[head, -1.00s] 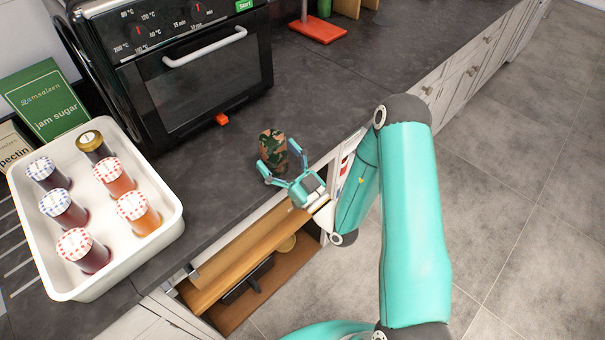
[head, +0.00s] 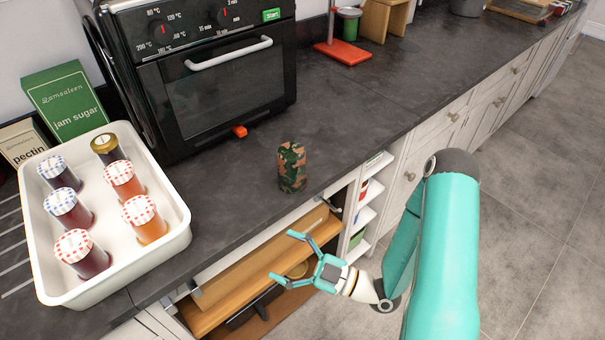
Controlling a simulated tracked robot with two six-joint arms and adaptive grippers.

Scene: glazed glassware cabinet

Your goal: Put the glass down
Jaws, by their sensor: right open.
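The glass (head: 291,167) appears as a camouflage-patterned cylinder, green and brown. It stands upright on the dark worktop (head: 345,115), close to the front edge, in front of the oven. My right gripper (head: 280,258) is open and empty. It is in front of the worktop edge, over the open drawer, apart from the glass. My left gripper is not in the picture.
A black oven (head: 215,80) stands behind the glass. A white tray (head: 180,238) with several lidded jars is at the left. A wooden drawer (head: 215,291) is open below the worktop. A red stand (head: 343,52) is at the back.

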